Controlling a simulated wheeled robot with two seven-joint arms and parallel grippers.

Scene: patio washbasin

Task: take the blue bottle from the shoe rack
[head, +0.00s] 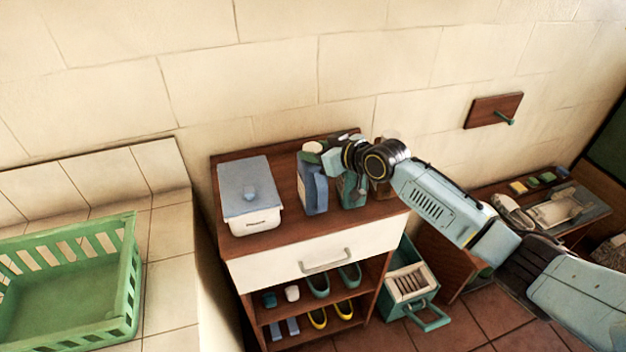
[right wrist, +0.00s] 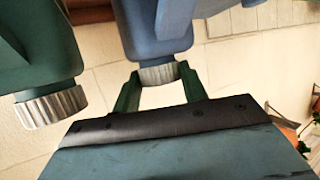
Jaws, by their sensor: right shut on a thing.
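The blue bottle (head: 313,192) stands upright on the wooden top of the shoe rack (head: 285,250), between a white box and a dark green bottle. My right gripper (head: 312,153) reaches it from the right, over the other bottles, and is at its top. In the right wrist view the two green fingers are shut on the ribbed cap of the blue bottle (right wrist: 158,28), one finger on each side. I cannot tell whether its base is clear of the top. My left gripper is not in view.
A green bottle (head: 353,190) stands close beside the blue one, under my right arm, and shows in the right wrist view (right wrist: 40,45). A white box with a blue-grey lid (head: 250,195) is at left. Shoes and cups fill the lower shelves. A green basket (head: 130,280) sits far left.

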